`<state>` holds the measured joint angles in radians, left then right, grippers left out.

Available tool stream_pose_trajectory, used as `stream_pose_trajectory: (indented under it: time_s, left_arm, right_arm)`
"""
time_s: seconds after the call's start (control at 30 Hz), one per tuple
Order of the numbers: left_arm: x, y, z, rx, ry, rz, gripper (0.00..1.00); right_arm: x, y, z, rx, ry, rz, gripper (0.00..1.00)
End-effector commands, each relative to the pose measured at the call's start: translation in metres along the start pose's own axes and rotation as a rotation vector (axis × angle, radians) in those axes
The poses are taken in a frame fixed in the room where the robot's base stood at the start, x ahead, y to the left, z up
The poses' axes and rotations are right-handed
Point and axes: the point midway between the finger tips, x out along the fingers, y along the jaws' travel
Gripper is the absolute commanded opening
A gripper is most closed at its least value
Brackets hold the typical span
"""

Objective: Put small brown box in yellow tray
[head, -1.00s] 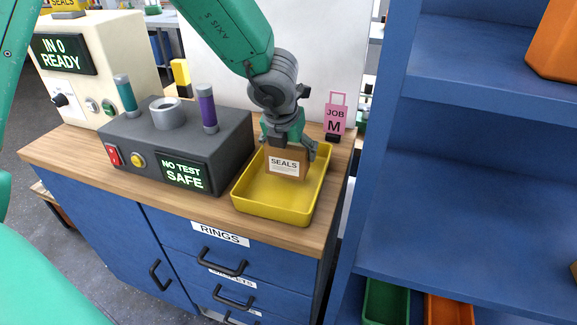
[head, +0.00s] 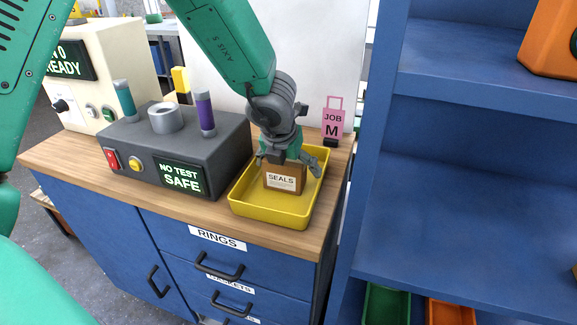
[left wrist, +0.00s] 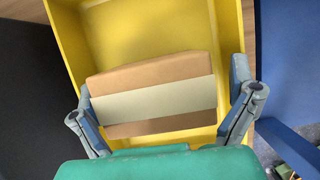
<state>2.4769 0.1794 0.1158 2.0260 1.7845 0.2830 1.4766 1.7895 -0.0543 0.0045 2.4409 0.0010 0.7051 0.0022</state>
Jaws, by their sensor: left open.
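The small brown box (head: 284,178) with a white SEALS label is inside the yellow tray (head: 258,212), upright and seemingly on its floor. My left gripper (head: 289,164) is directly above the box, its fingers spread open on either side of it. My right gripper is not in view.
A grey test unit (head: 180,150) with upright cylinders stands left of the tray. A pink JOB M tag (head: 333,122) stands behind the tray to the right. A blue shelf unit (head: 450,150) rises at the right. The wooden top's front strip (head: 190,203) is clear.

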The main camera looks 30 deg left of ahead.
Motion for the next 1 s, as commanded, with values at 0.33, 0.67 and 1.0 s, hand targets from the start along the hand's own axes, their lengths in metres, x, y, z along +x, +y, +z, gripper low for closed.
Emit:
stream_pose_trajectory:
  time_s: [0.33, 0.67, 1.0]
  left_arm:
    - [-0.061, 0.003, 0.002, -0.005, -0.003, -0.008, 1.00]
    - [-0.113, -0.001, 0.001, -0.002, -0.001, -0.001, 1.00]
    - [-0.118, 0.002, 0.000, -0.001, 0.001, -0.002, 1.00]
  right_arm:
    - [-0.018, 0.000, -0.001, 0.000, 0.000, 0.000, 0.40]
    - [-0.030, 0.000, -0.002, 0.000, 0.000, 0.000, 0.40]
    - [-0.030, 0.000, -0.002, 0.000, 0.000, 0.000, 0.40]
